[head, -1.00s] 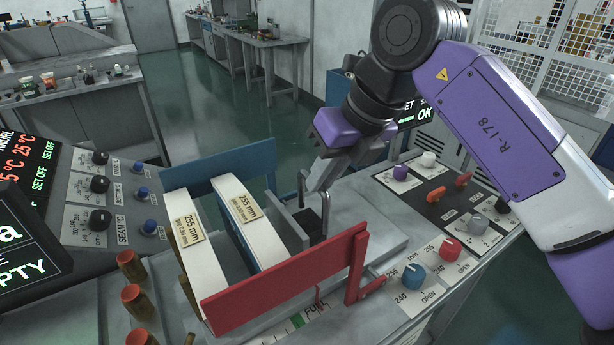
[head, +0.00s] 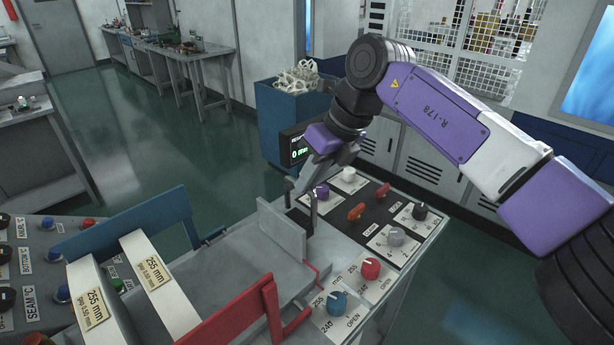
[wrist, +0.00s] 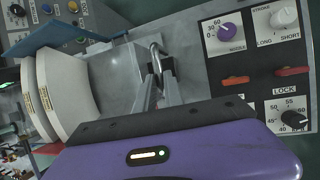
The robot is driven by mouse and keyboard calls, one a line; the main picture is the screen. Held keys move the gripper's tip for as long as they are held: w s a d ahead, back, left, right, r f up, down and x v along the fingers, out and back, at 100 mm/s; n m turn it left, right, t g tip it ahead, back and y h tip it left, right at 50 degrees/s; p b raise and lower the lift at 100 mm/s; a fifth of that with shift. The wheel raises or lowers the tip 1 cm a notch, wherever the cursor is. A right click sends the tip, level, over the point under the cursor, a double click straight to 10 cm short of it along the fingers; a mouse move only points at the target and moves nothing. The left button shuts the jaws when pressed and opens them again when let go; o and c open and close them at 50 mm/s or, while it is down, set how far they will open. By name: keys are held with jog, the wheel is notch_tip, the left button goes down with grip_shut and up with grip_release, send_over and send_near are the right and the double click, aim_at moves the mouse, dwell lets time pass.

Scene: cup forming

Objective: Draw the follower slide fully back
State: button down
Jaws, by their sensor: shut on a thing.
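The follower slide (head: 281,232) is a grey upright plate across the trough (head: 230,262), standing near the trough's right end. A bent metal handle (head: 312,218) rises on its right side. The handle shows in the wrist view (wrist: 154,58), between the finger ends. My gripper (head: 305,186) is shut on the handle, reaching down from the upper right; its fingers also show in the wrist view (wrist: 164,88). A wide bare stretch of trough lies between the slide and the white stacks. The fingers hide part of the handle.
White stacks (head: 160,290) labelled 255 mm stand at the left of the trough. A blue side wall (head: 125,225) and a red side wall (head: 232,318) flank it. A knob panel (head: 385,225) lies right of the slide, close to my gripper. A blue bin (head: 285,130) stands behind.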

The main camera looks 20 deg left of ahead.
jog(key=shift+w+d+r, duration=0.1)
jog(key=shift+w+r, duration=0.05)
jog(key=shift+w, duration=0.2)
jog(key=c, duration=1.5)
grip_release()
jog(key=shift+w, duration=0.1)
jog(key=shift+o, duration=0.2)
jog(key=b+v, duration=0.1)
jog(key=v, duration=0.6)
jog(key=shift+d+r, duration=0.15)
jog(key=shift+r, duration=0.15)
